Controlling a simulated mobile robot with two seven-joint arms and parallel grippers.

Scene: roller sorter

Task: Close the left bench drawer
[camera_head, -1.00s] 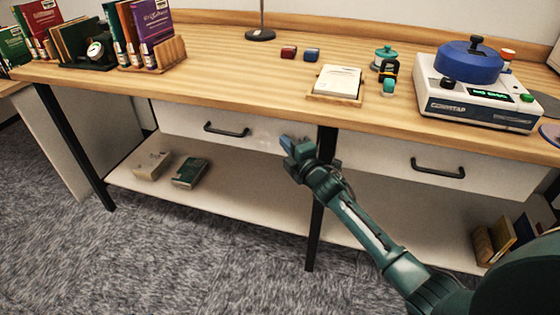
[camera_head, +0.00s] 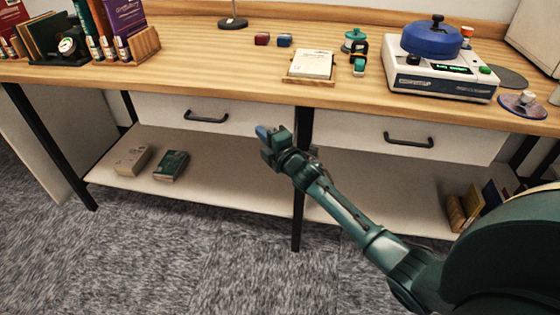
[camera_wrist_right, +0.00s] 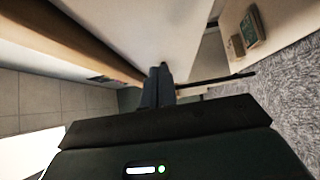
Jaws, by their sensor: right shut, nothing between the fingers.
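The left bench drawer (camera_head: 165,112) has a white front with a dark bar handle (camera_head: 207,118), under the wooden bench top. In the head view its front looks about level with the bench frame; I cannot tell whether a small gap is left. My right gripper (camera_head: 263,132) is shut and empty, in front of the drawer's right end, right of the handle. I cannot tell whether it touches the front. In the right wrist view its closed fingers (camera_wrist_right: 158,86) point along beside a broad pale panel (camera_wrist_right: 165,35). My left gripper is not in view.
A black bench leg (camera_head: 299,190) stands just right of the gripper, with the right drawer (camera_head: 455,140) beyond it. The lower shelf (camera_head: 225,192) holds two boxes at left and books at right. Carpet in front is clear. Books and a white device (camera_head: 440,83) stand on top.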

